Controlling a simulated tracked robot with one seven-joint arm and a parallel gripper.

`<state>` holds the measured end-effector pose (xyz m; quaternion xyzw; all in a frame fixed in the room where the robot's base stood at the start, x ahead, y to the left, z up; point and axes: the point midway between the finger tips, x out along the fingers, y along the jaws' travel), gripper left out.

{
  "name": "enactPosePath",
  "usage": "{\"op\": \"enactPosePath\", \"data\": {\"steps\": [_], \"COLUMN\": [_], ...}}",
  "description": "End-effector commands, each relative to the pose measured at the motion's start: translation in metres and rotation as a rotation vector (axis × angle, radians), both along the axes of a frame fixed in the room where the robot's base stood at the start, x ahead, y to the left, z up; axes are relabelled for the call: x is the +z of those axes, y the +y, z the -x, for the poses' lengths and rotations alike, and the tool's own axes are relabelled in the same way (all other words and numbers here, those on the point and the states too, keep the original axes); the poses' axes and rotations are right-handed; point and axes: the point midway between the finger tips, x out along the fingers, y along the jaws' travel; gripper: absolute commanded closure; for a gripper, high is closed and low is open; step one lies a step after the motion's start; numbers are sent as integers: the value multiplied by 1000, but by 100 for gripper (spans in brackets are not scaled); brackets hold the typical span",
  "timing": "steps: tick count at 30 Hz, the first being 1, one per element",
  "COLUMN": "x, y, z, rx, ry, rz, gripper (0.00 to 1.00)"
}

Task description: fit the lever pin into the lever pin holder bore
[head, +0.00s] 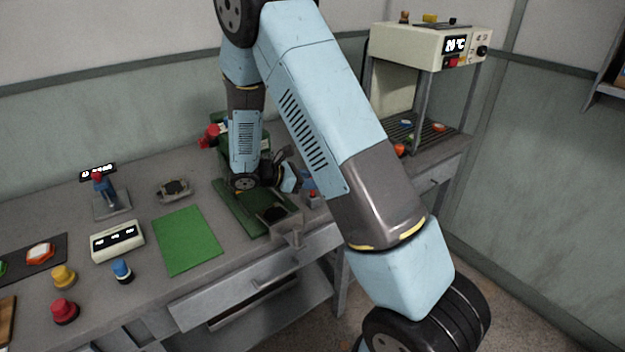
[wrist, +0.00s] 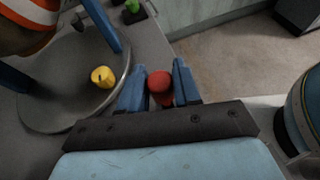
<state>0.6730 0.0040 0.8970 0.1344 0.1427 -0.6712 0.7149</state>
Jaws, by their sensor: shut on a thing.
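In the wrist view my gripper (wrist: 159,76) has its two blue fingers shut on a red round-ended piece, which looks like the lever pin (wrist: 160,84). Only its red end shows; the rest is hidden. In the head view my arm hangs over the green press (head: 238,207) at the bench's right part and covers much of it. The gripper is there but cannot be made out clearly. I cannot pick out the lever pin holder or its bore in either view.
The wrist view shows a round grey dish-like part (wrist: 62,95) and a yellow knob (wrist: 102,77) left of the fingers. On the bench are a green mat (head: 186,240), a display box (head: 117,241) and several coloured buttons. An oven-like unit (head: 425,45) stands at the back right.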

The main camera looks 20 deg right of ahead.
Motion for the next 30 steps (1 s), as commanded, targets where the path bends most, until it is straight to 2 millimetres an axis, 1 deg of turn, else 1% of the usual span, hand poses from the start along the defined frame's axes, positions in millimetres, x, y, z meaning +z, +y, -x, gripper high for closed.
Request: {"op": "enactPosePath", "data": {"steps": [30], "x": [-21], "y": [0], "z": [0], "rx": [0], "ry": [1], "rz": [0], "gripper": [98]}}
